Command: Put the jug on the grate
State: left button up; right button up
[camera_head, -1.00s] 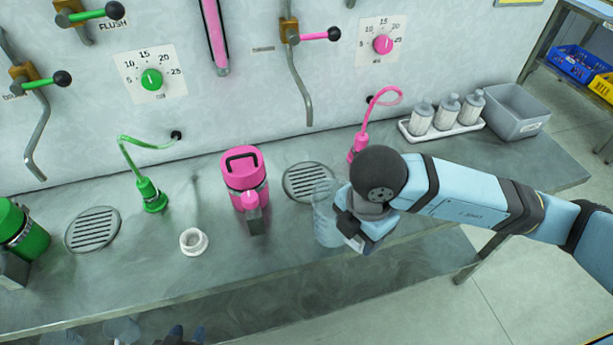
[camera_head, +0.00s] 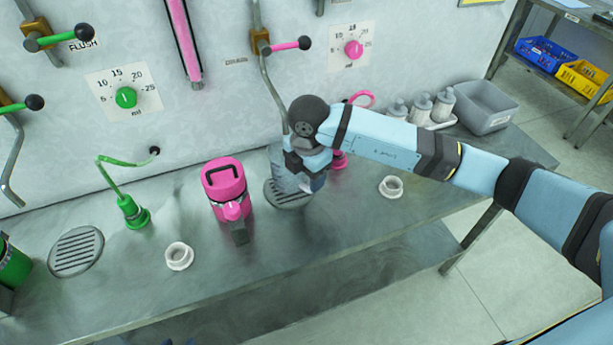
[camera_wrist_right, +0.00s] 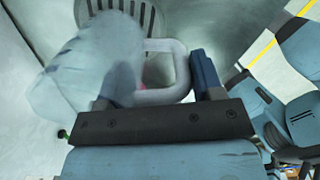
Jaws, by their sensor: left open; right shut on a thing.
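The jug (camera_head: 281,172) is clear and pale, with a loop handle. My right gripper (camera_head: 306,172) is shut on this handle, which shows between its fingers in the right wrist view (camera_wrist_right: 168,72). The jug is at the right-hand round slotted grate (camera_head: 289,199), overlapping its back part in the head view. The grate's slots also show past the jug in the right wrist view (camera_wrist_right: 128,10). I cannot tell whether the jug touches the grate. My left gripper (camera_head: 181,342) barely shows at the bottom edge of the head view, open and away from the jug.
A pink canister (camera_head: 225,190) stands just left of the grate. A white ring (camera_head: 179,257) lies at its front left, another (camera_head: 391,187) to the right. A pink hose nozzle (camera_head: 339,160) is close behind my right gripper. A second grate (camera_head: 76,251) is at the left.

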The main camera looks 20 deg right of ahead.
jog(key=shift+f, duration=0.85)
jog(key=shift+f, duration=0.1)
jog(key=o, duration=1)
jog(key=r, duration=1.2)
jog(key=shift+s+d+r+b, duration=0.1)
jog(key=shift+s+b, duration=0.1)
jog(key=shift+b, duration=0.1)
